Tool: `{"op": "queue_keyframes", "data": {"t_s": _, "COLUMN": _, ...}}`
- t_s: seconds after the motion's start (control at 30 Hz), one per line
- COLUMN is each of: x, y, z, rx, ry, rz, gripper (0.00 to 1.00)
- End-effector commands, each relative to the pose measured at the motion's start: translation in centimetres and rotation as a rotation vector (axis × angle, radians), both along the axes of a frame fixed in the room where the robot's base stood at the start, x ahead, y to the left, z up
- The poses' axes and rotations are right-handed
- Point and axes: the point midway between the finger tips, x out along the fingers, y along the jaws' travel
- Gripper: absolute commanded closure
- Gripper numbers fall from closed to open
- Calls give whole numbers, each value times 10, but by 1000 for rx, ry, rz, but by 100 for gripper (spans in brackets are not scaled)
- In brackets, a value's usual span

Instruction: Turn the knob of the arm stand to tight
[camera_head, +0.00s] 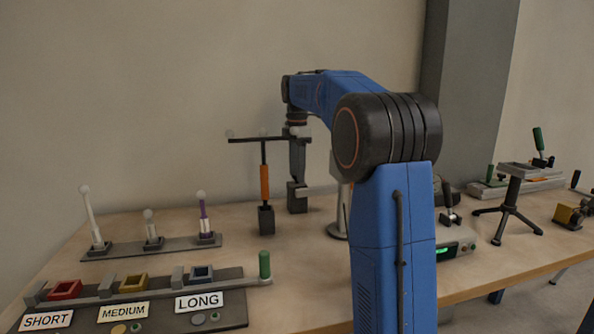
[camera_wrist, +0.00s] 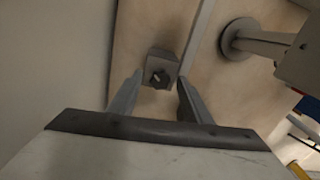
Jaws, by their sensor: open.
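My gripper (camera_wrist: 157,98) shows in the wrist view with its two grey fingers spread apart and nothing held between them. A small grey block with a dark knob-like part (camera_wrist: 160,77) on its face lies beyond the fingertips, in line with the gap. I cannot tell the knob's setting. In the head view, my arm reaches over the table and its end points down above a dark grey block (camera_head: 297,198). A stand with a round base (camera_head: 338,230) is beside it, partly hidden by my arm; its base also shows in the wrist view (camera_wrist: 238,40).
A T-shaped post with an orange section (camera_head: 264,183) stands just left of my gripper. A rack of upright pins (camera_head: 152,243) and a labelled sorting panel (camera_head: 235,312) are at left. A tripod (camera_head: 508,215) stands at right. The wall is close behind.

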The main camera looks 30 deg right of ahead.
Motion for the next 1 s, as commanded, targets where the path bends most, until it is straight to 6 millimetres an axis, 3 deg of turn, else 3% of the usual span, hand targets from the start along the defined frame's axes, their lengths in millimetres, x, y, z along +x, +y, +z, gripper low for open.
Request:
{"op": "queue_keyframes", "data": {"t_s": 0.03, "x": 0, "y": 0, "z": 0, "rx": 0, "ry": 0, "rz": 0, "gripper": 55}}
{"op": "queue_keyframes", "data": {"t_s": 0.2, "x": 0, "y": 0, "z": 0, "rx": 0, "ry": 0, "rz": 0, "gripper": 96}}
{"op": "queue_keyframes", "data": {"t_s": 0.67, "x": 0, "y": 0, "z": 0, "rx": 0, "ry": 0, "rz": -82, "gripper": 96}}
{"op": "queue_keyframes", "data": {"t_s": 1.0, "x": 0, "y": 0, "z": 1, "rx": 0, "ry": -1, "rz": -355, "gripper": 96}}
